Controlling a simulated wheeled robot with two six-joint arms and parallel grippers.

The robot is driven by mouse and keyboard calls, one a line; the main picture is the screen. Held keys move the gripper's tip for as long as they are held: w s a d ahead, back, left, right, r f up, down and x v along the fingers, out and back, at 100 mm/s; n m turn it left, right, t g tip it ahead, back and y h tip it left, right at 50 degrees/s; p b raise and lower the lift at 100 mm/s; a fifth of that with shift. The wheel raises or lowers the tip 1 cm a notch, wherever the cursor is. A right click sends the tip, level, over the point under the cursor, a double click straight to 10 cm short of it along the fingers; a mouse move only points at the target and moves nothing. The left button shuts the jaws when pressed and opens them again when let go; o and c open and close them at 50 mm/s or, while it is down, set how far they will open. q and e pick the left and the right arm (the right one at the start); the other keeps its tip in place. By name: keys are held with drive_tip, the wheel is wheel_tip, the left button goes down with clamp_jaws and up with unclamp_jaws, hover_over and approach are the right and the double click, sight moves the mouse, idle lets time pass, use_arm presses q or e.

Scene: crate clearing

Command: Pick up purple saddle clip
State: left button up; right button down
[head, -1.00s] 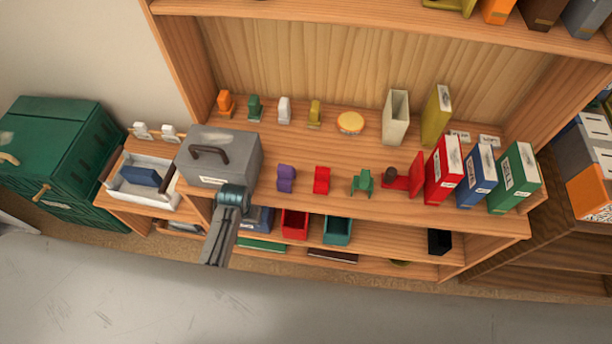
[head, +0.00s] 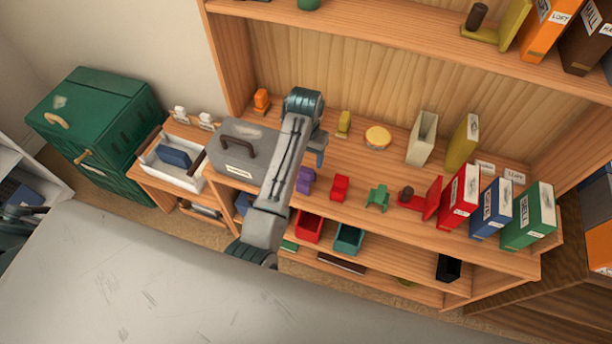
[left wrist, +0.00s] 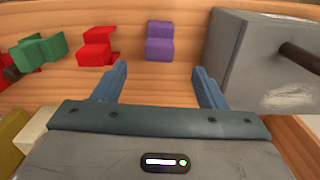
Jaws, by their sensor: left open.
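The purple saddle clip (head: 305,180) stands on the wooden shelf, between the grey toolbox (head: 240,158) and a red clip (head: 340,187). In the left wrist view the purple clip (left wrist: 159,42) shows ahead of the fingertips, roughly centred between them and apart from them. My left gripper (head: 320,157) is over the shelf near the purple clip, with its blue fingers pointing down. In the left wrist view its fingers (left wrist: 160,82) are spread, with nothing between them. My right gripper is not in view.
The toolbox stands close beside the purple clip. A green piece (head: 377,198) and a red bookend-like piece (head: 422,198) stand further right, before several binders. An orange piece (head: 261,101) and a yellow piece (head: 344,124) stand at the back. Red and teal bins sit below.

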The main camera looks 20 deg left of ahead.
sight(306, 170)
use_arm(q)
drive_tip(key=shift+d+f, duration=0.15)
drive_tip(key=shift+f, duration=0.3)
wheel_tip(306, 170, down, 4)
drive_tip(key=shift+f+p, duration=0.1)
drive_tip(key=shift+p, duration=0.6)
drive_tip(key=shift+f+p, duration=0.45)
drive_tip(key=shift+f, duration=0.1)
wheel_tip(306, 170, down, 3)
drive_tip(key=shift+w+f+p, duration=0.1)
drive_tip(key=shift+w+p, duration=0.05)
drive_tip(key=shift+p, duration=0.55)
drive_tip(key=shift+f, duration=0.6)
drive_tip(key=c, duration=1.2)
drive_tip(key=shift+r, duration=0.1)
